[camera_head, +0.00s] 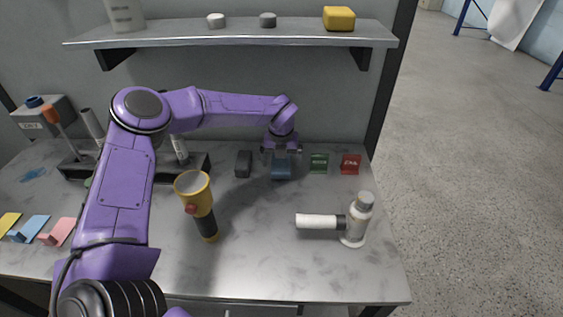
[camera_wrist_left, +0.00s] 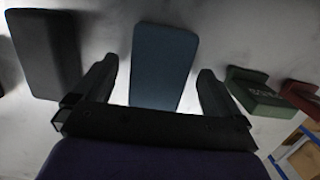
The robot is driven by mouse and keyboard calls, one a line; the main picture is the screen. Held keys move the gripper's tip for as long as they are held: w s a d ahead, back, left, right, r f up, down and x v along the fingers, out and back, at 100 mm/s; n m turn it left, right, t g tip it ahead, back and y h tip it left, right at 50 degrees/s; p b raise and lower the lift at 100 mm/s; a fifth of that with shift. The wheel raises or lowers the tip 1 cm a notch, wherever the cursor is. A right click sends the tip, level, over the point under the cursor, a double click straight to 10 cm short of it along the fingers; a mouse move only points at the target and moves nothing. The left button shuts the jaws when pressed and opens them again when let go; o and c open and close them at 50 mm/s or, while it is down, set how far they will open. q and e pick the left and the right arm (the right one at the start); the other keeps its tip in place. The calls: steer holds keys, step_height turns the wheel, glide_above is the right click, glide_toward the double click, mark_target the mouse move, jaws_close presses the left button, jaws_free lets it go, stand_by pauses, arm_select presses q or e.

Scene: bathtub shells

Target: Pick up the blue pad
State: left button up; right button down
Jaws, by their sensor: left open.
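The blue pad (camera_head: 281,172) lies on the grey marbled table, toward its back right. In the left wrist view the blue pad (camera_wrist_left: 163,66) is a flat slab between the two fingers. My left gripper (camera_head: 281,154) is above the pad with its fingers pointing down. In the wrist view its fingers (camera_wrist_left: 157,88) are apart, one on each side of the pad, with gaps between them and its edges. The far part of the pad is partly behind the gripper in the head view. My right gripper is not in view.
A dark grey pad (camera_head: 243,163) lies left of the blue pad, and green (camera_head: 319,163) and red (camera_head: 350,164) blocks stand to the right. A yellow flashlight (camera_head: 197,205) and a white device (camera_head: 355,219) stand nearer. A shelf (camera_head: 240,36) overhangs the back.

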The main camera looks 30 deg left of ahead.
mark_target(275, 169)
arm_select(q)
steer(key=shift+f, duration=0.25)
steer(key=shift+s+r, duration=0.15)
steer(key=c, duration=1.1)
steer(key=shift+c, duration=0.2)
steer(key=shift+r, duration=0.25)
step_height(275, 169, up, 3)
steer(key=shift+f+b, duration=0.2)
steer(key=shift+b, duration=0.25)
steer(key=s+r+b, duration=0.1)
steer(key=s+r, duration=0.2)
steer(key=r, duration=0.1)
steer(key=shift+s+d, duration=0.1)
steer(key=shift+s, duration=0.1)
steer(key=s+r+b, duration=0.3)
steer(key=s+r, duration=0.2)
steer(key=s, duration=0.5)
steer(key=shift+s+d+r, duration=0.15)
steer(key=shift+s+r, duration=0.15)
steer(key=shift+r, duration=0.1)
